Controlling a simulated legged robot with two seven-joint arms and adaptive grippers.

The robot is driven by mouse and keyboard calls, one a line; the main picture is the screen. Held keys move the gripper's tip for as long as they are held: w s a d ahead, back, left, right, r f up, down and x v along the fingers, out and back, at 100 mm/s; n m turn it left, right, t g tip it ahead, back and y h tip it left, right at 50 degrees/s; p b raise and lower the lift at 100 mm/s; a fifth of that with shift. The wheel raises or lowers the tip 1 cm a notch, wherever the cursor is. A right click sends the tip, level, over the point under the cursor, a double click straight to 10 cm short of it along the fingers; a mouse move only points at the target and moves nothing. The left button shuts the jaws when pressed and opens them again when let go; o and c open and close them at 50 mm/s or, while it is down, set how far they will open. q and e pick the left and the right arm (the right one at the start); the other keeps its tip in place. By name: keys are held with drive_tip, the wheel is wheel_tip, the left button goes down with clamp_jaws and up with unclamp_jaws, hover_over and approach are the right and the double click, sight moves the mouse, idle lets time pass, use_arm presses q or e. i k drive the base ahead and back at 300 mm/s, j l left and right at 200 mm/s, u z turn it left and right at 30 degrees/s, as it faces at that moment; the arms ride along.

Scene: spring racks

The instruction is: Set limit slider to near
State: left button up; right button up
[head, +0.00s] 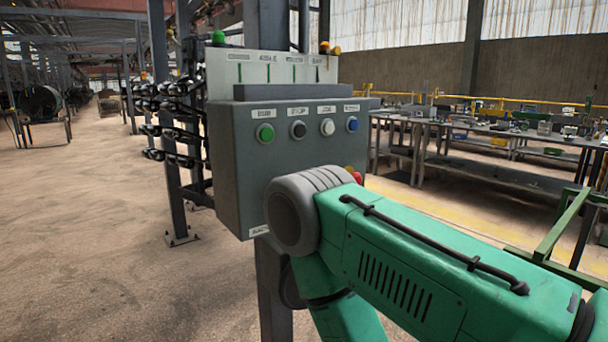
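A grey control box (235,165) stands on a post in the middle of the view. On top of it is an upright pale panel (255,75) with several short vertical slots under small labels. The labels are too small to read, so I cannot tell which slot, if any, is the limit slider or where it is set. My green right arm comes in from the lower right and covers the lower right part of the box. Neither gripper is in view. I cannot tell whether the right gripper touches anything behind the arm.
The box front has a green button (265,133), a black knob (298,129), a white button (327,126) and a blue button (352,124). A red part (355,176) shows beside my arm. Workbenches (435,130) stand at the right. The floor at the left is open.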

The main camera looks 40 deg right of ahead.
sight(336, 51)
drive_tip(key=z, duration=1.35)
